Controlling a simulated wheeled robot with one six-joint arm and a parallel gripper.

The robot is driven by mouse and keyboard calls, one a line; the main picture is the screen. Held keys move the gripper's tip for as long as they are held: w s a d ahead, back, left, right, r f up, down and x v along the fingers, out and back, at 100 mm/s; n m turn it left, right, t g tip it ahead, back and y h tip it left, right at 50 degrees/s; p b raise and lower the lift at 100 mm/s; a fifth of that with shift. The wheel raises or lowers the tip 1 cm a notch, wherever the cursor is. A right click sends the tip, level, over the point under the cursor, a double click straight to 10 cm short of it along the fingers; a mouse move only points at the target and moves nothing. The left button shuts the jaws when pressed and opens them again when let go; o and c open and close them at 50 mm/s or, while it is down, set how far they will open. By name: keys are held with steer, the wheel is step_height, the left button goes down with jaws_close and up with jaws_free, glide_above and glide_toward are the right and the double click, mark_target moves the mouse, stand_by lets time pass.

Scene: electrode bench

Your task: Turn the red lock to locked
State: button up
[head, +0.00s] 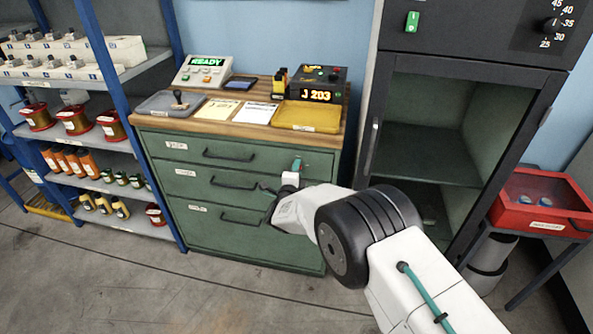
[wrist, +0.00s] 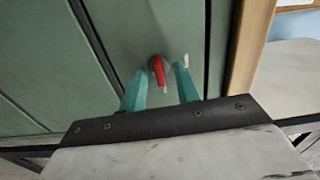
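The red lock (wrist: 158,71) shows in the wrist view as a red knob on a dark round base, set in the green face of the drawer cabinet (head: 240,235). A small white mark sits on the face just right of the lock. My gripper (wrist: 162,76) has two teal fingers, one on each side of the knob, with a gap between them, so it is open. I cannot tell whether a finger touches the knob. In the head view my gripper (head: 296,165) is at the upper right of the cabinet front, and the lock is hidden there.
The cabinet has several dark drawer handles (head: 230,154). Its wooden top holds a yellow tray (head: 308,117), a grey tray (head: 155,105) and devices. An open dark cabinet (head: 430,125) stands right. A shelf rack (head: 103,55) stands left. The floor in front is clear.

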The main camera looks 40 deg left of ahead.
steer(key=v, duration=0.7)
steer(key=shift+s+d, duration=0.2)
steer(key=shift+s, duration=0.15)
stand_by(0.4)
